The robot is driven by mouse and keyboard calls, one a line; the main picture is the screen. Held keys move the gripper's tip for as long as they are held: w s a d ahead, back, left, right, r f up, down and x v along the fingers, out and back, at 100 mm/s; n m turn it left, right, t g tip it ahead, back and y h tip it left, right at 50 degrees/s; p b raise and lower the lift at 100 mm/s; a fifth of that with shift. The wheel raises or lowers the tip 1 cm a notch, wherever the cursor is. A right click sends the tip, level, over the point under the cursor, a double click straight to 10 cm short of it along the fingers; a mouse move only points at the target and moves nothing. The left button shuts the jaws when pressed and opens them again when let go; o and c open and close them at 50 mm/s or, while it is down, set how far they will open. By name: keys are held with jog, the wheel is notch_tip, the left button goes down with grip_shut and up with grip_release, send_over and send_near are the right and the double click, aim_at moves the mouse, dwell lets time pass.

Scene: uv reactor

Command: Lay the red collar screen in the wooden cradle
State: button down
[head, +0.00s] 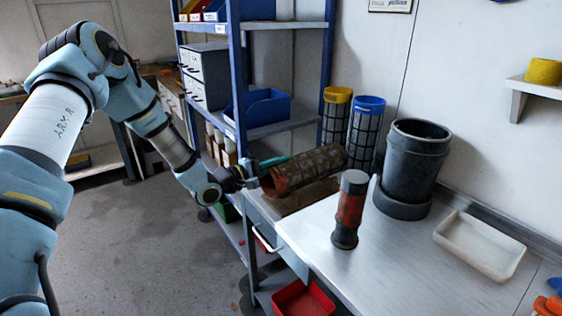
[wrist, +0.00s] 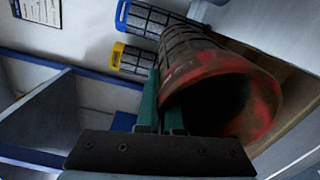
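The red collar screen (head: 318,168), a dark mesh cylinder with a worn red end, lies on its side at the left end of the bench. The wooden cradle (head: 300,200) is directly beneath it, mostly covered; I cannot tell whether the screen fully rests in it. My gripper (head: 262,180) is at the screen's red end. In the wrist view, the green fingers (wrist: 162,108) are close together at the wall of the red rim (wrist: 262,100) and appear shut on it. The cradle's brown wood (wrist: 285,85) shows beside the screen.
A yellow-collared screen (head: 336,115) and a blue-collared screen (head: 366,130) stand upright behind. A dark vessel (head: 414,160), a red-and-black cylinder (head: 350,210) and a white tray (head: 480,245) stand to the right. A blue-posted shelf (head: 235,90) is close behind my gripper.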

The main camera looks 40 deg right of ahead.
jog(key=shift+f, duration=0.45)
jog(key=shift+r, duration=0.1)
jog(key=c, duration=1)
grip_release()
jog(key=a+b, duration=0.1)
jog(key=a, duration=0.2)
jog(key=a+b, duration=0.1)
jog(key=a, duration=0.3)
jog(key=a+b, duration=0.1)
jog(key=a, duration=0.2)
jog(key=shift+w+a+b, duration=0.3)
jog(key=shift+a+b, duration=0.05)
jog(key=shift+a, duration=0.05)
